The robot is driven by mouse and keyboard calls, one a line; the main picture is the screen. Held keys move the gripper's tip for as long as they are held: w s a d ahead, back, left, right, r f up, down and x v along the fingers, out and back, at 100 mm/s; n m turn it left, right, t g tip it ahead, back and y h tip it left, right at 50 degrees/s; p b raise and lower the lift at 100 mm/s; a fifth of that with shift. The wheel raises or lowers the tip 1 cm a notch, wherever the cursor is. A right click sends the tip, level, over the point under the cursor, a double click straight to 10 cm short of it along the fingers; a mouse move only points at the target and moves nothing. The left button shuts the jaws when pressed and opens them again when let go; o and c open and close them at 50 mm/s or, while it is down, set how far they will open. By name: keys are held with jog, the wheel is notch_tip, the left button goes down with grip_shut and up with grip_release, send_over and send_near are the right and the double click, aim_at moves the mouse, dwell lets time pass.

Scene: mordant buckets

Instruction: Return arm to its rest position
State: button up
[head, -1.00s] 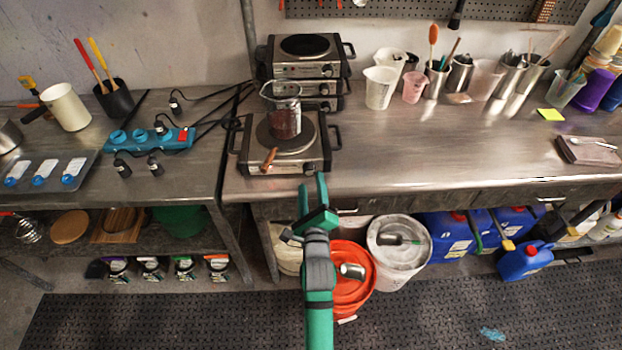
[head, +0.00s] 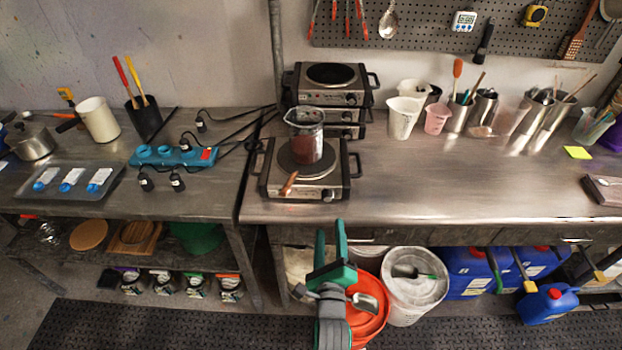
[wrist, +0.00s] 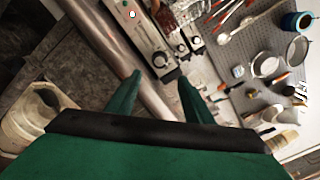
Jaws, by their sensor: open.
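My gripper (head: 330,239) is green and open, with nothing between its fingers. In the head view it is low in front of the bench edge, below the hot plate (head: 272,184). A glass beaker (head: 307,140) with dark red-brown contents stands on that hot plate. In the wrist view my two fingers (wrist: 160,92) are apart, pointing toward the bench front and the hot plates. The rest of my arm is mostly out of the picture at the bottom.
The steel bench (head: 450,190) is mostly clear to the right of the hot plate. An orange-lidded bucket (head: 372,325) and a white bucket (head: 414,290) stand beneath it near my arm. Blue jugs (head: 466,272) are further right. A power strip (head: 172,156) with cables lies left.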

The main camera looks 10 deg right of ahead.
jog(key=s+a+f+n+y, duration=0.1)
jog(key=s+a+f+n, duration=0.25)
jog(key=s+n, duration=0.2)
jog(key=s+a+f+n+g+y, duration=0.1)
jog(key=s+a+f+n, duration=0.1)
jog(key=s+a+n, duration=0.3)
jog(key=s+a+f+n, duration=0.3)
jog(key=s+n, duration=0.1)
jog(key=s, duration=0.3)
jog(key=s+a+r+n+y, duration=0.1)
jog(key=s+a+n, duration=0.1)
jog(key=s+n, duration=0.5)
jog(key=s+a+r+n+g+y, duration=0.1)
jog(key=s+a+r+n+y, duration=0.1)
jog(key=s+n, duration=0.6)
jog(key=shift+s+a, duration=0.85)
jog(key=shift+s, duration=0.15)
